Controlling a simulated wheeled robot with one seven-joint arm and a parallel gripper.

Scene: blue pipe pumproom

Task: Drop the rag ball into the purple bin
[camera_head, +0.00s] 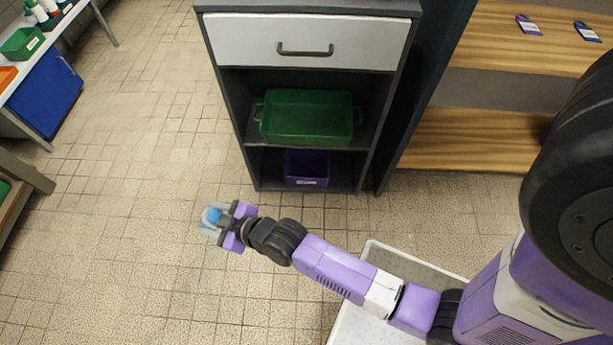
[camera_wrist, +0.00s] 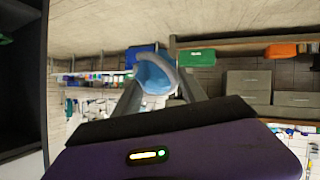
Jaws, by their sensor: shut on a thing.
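The rag ball (camera_head: 211,216) is blue and sits between the fingertips of my gripper (camera_head: 212,220), which is shut on it. In the wrist view the ball (camera_wrist: 154,76) shows light blue and pale between the two grey fingers (camera_wrist: 157,85). My gripper holds it above the tiled floor, in front and to the left of the shelf unit. The purple bin (camera_head: 306,168) stands in the lowest compartment of the dark shelf unit, with a white label on its front. The ball is apart from the bin. The bin's inside is mostly hidden under the shelf above.
A green crate (camera_head: 306,118) sits on the shelf above the purple bin, under a white drawer (camera_head: 305,42). A wooden bench (camera_head: 470,135) is at right. A blue cabinet (camera_head: 47,100) and a table with bins are at far left. The floor (camera_head: 140,150) between is clear.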

